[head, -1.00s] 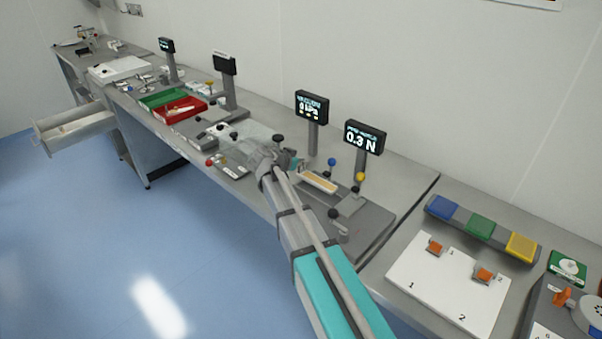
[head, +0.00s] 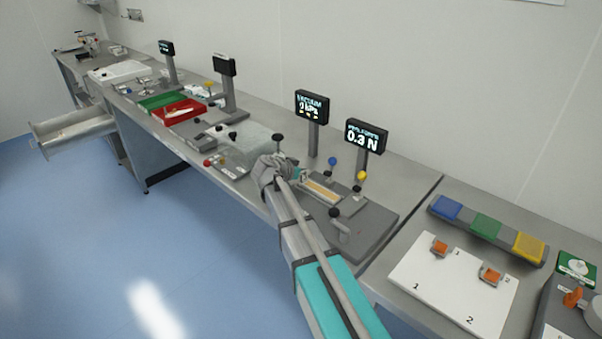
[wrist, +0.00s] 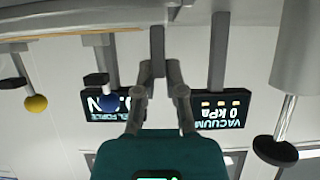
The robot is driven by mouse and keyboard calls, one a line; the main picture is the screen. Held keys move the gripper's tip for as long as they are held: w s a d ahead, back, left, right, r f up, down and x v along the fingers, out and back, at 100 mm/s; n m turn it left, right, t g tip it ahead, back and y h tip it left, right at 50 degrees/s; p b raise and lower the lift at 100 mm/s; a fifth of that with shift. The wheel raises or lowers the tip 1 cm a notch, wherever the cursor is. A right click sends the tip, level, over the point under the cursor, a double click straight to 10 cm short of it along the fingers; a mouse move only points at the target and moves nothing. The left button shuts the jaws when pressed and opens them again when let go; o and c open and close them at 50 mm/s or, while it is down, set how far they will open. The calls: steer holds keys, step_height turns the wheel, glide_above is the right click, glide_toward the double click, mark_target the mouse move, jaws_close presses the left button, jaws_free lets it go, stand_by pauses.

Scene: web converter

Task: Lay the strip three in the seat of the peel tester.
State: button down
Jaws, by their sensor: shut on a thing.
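A long strip (head: 322,191), tan on top with a pale border, is at the peel tester (head: 372,232) on the bench. My gripper (head: 301,176) is at the strip's left end and shut on it. In the wrist view my gripper (wrist: 157,62) has its fingers together on a grey piece, and a tan edge (wrist: 70,40) runs off to the left. The strip lies level over or on the tester's seat; I cannot tell whether it touches. The seat is mostly hidden under it, and the strip's number is not readable.
Blue (head: 332,161) and yellow (head: 362,176) knobs stand behind the strip, with a black-knobbed post (head: 334,213) near its right end. The peel force display (head: 366,136) reads 0.3 N; the vacuum display (head: 312,105) reads 0 kPa. A numbered white board (head: 450,285) is at right.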

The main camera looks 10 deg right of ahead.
steer(key=shift+f, duration=0.1)
steer(key=c, duration=0.7)
jaws_free()
steer(key=shift+s+a+r+p, duration=0.3)
steer(key=shift+a+r+p, duration=0.1)
steer(key=shift+r, duration=0.05)
steer(key=shift+p+v, duration=2.5)
steer(key=shift+v, duration=2.95)
steer(key=shift+f, duration=0.1)
